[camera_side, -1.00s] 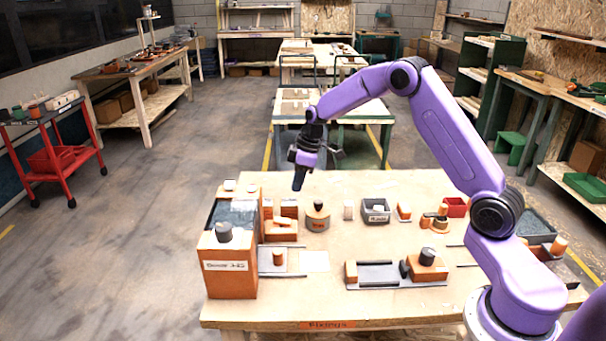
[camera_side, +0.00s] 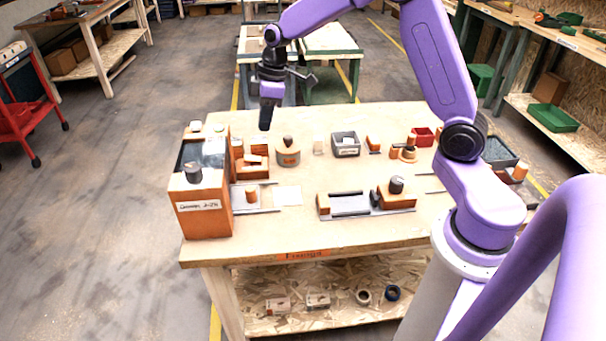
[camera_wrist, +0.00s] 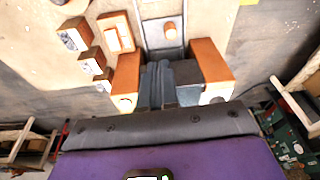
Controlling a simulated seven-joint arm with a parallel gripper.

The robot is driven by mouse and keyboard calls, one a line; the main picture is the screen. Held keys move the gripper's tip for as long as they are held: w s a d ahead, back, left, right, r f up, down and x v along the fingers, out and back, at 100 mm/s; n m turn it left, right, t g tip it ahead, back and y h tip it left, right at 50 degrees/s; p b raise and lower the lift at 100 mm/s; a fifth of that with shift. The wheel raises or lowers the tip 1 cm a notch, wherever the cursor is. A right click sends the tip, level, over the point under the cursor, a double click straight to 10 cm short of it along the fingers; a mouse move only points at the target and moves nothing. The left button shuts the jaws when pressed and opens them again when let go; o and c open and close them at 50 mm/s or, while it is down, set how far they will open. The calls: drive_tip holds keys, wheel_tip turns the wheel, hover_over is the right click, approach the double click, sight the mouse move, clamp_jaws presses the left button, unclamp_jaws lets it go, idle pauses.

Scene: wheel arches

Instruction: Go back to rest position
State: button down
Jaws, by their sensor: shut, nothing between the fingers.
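My purple arm reaches over the wooden table (camera_side: 330,232) in the side view. My gripper (camera_side: 265,124) is dark-tipped, shut and empty, pointing down above the back left of the table. It is apart from the objects there. Its nearest items in the picture are an orange block group (camera_side: 250,168) and a round tan piece with a dark knob (camera_side: 288,153). In the wrist view, dark grey parts sit between two orange walls (camera_wrist: 208,62); I cannot clearly tell the fingertips there.
An orange box with a dark top (camera_side: 203,216) stands at the table's left edge. A grey bin (camera_side: 346,147), a red bin (camera_side: 422,137) and a rail fixture (camera_side: 350,205) stand on the table. Bare floor (camera_side: 110,200) lies to the left. A red cart (camera_side: 22,118) stands far left.

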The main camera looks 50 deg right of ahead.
drive_tip(key=s+a+r+n, duration=0.1)
drive_tip(key=s+a, duration=0.2)
drive_tip(key=s, duration=0.3)
drive_tip(key=s+a+r+g, duration=0.1)
drive_tip(key=s+a, duration=0.2)
drive_tip(key=s, duration=0.4)
drive_tip(key=s+a+r+n, duration=0.1)
drive_tip(key=s+a+r, duration=0.15)
drive_tip(key=s, duration=0.35)
drive_tip(key=s+d, duration=0.2)
drive_tip(key=s, duration=0.6)
drive_tip(key=s+d+f+n+h, duration=0.1)
drive_tip(key=s+d, duration=0.1)
drive_tip(key=s, duration=0.5)
drive_tip(key=shift+s+f+h, duration=0.3)
drive_tip(key=shift+s, duration=0.1)
